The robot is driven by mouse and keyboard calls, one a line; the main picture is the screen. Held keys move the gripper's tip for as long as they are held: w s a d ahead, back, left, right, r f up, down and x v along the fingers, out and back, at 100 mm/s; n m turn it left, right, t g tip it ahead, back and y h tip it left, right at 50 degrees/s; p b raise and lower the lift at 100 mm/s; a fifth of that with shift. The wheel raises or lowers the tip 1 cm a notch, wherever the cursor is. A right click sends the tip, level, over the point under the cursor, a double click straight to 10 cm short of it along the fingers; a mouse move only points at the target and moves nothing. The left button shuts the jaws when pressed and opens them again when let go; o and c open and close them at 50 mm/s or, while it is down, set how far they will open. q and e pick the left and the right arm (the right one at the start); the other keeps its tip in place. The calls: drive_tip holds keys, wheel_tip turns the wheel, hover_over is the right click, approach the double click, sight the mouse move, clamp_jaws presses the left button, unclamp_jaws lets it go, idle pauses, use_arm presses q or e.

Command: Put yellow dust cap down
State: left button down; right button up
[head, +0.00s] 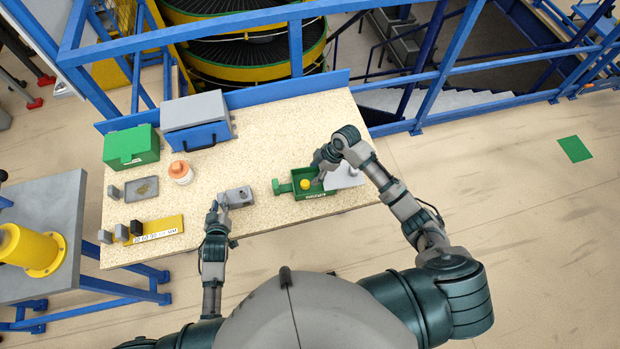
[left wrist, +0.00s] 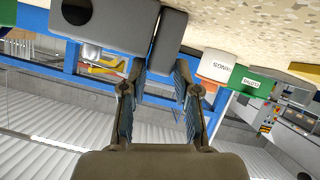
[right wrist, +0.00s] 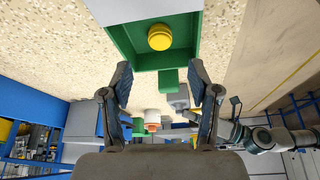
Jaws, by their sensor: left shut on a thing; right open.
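The yellow dust cap (head: 305,184) sits inside the green tray (head: 317,196) on the bench. The right wrist view shows the cap (right wrist: 159,37) resting in the tray (right wrist: 124,42), clear of both fingers. My right gripper (head: 319,176) is at the tray; its fingers (right wrist: 161,75) are spread with nothing between them. My left gripper (head: 219,206) is at the left end of a grey block with a round hole (head: 238,196). In the left wrist view its fingers (left wrist: 160,75) close on the narrow grey end (left wrist: 167,42) of that block.
A green box (head: 131,147), a blue-and-grey case (head: 196,122) and a white jar with an orange lid (head: 180,172) stand at the back left. A yellow gauge strip (head: 155,229) lies front left. A pale sheet-like item (head: 345,179) is right of the tray. Blue railing borders the back.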

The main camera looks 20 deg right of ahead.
use_arm(q)
drive_tip(key=shift+s+f, duration=0.35)
drive_tip(key=shift+f, duration=0.25)
use_arm(e)
drive_tip(key=v, duration=0.4)
use_arm(q)
drive_tip(key=c, duration=0.8)
unclamp_jaws()
drive_tip(key=shift+o, duration=0.2)
drive_tip(key=shift+w+f, duration=0.1)
use_arm(e)
drive_tip(key=shift+w+a, duration=0.1)
use_arm(q)
drive_tip(key=shift+a, duration=0.1)
drive_tip(key=d+r+v, duration=0.1)
drive_tip(key=v, duration=1)
drive_tip(key=shift+a+r, duration=0.15)
drive_tip(key=shift+a, duration=0.35)
drive_tip(key=shift+s, duration=0.3)
use_arm(e)
drive_tip(key=shift+f, duration=0.1)
